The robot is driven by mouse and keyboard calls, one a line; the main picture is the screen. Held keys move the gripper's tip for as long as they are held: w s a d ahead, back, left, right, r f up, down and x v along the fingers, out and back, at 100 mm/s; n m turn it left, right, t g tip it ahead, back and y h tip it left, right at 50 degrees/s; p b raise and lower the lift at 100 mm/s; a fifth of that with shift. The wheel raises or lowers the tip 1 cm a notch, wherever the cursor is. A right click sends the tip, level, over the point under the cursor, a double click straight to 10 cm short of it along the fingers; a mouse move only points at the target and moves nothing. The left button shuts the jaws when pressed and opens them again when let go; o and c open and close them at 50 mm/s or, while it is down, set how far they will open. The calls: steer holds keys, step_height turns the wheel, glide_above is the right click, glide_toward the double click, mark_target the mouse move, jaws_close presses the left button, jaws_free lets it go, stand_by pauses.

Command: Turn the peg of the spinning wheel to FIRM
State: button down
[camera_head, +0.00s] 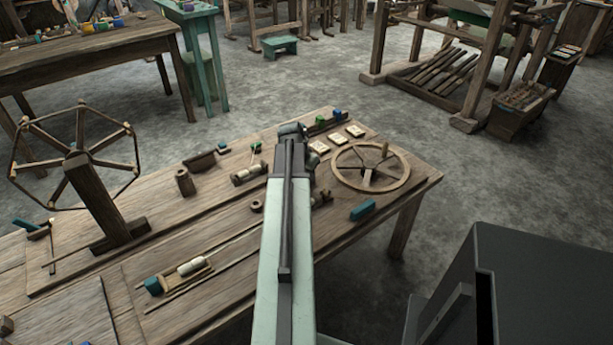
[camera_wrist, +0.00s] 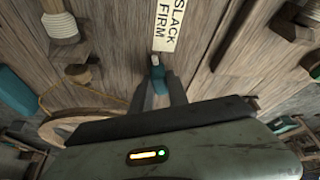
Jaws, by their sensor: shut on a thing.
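In the wrist view, my gripper (camera_wrist: 159,84) is shut on a small teal peg (camera_wrist: 157,71), whose tip shows between the fingertips. The peg sits just below a white label (camera_wrist: 165,30) reading SLACK and FIRM, fixed to the wooden boards. The fingers hide most of the peg, and I cannot tell which word it points to. In the head view, a round spoked wooden wheel (camera_head: 345,181) lies on the bench to the right of my arm. My arm hides the peg and the jaws there.
The wooden bench (camera_head: 200,245) carries an upright spoked reel (camera_head: 98,205) at the left, spools, and a teal block (camera_head: 363,210). Pale cards (camera_head: 337,139) lie near its far edge. Another table (camera_head: 90,50) and a loom frame (camera_head: 485,70) stand behind, with open floor between.

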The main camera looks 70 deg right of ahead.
steer(key=shift+w+d, duration=0.1)
steer(key=shift+d, duration=0.1)
steer(key=c, duration=1.3)
jaws_free()
steer(key=shift+a, duration=0.1)
steer(key=p+v, duration=0.7)
steer(key=v, duration=0.1)
steer(key=shift+f, duration=0.1)
